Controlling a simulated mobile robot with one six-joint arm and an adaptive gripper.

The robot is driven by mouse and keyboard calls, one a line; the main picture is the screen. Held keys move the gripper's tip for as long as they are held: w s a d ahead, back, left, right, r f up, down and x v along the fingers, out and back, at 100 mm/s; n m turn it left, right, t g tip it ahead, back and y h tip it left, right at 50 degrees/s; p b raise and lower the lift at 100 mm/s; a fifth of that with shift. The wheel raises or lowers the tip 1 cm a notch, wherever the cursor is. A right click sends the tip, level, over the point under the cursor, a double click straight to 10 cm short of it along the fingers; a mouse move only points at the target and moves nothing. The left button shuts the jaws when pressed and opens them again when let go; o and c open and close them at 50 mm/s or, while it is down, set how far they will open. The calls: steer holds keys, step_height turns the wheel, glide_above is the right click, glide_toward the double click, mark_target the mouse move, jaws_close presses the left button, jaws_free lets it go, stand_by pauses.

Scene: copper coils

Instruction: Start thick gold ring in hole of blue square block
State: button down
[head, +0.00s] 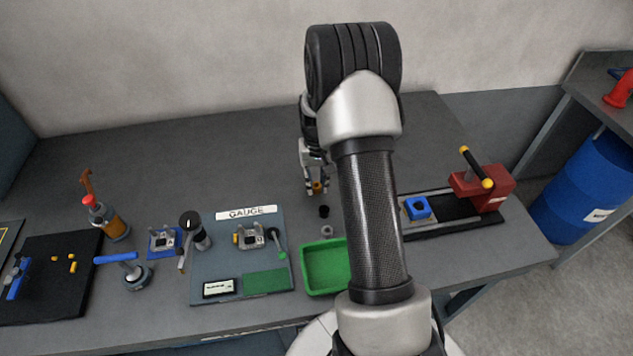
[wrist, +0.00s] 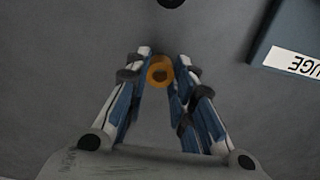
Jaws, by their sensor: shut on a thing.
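The thick gold ring (wrist: 160,72) is between the fingertips of my gripper (wrist: 160,82) in the wrist view, with its opening facing the camera. In the head view the ring (head: 317,187) shows at the tip of my gripper (head: 315,182), above the bench. My gripper is shut on the ring. The blue square block (head: 417,208) with a dark round hole sits on the black vise base at the right, apart from the ring. My arm stands between them in the head view. The block is not in the wrist view.
A red vise (head: 482,188) with a yellow-tipped bar stands right of the block. A small black cylinder (head: 323,211), a grey ring (head: 327,231) and a green tray (head: 325,268) lie below my gripper in the head view. The gauge board (head: 215,262) is to the left.

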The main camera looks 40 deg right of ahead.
steer(key=shift+r+p, duration=1.25)
steer(key=shift+r, duration=0.75)
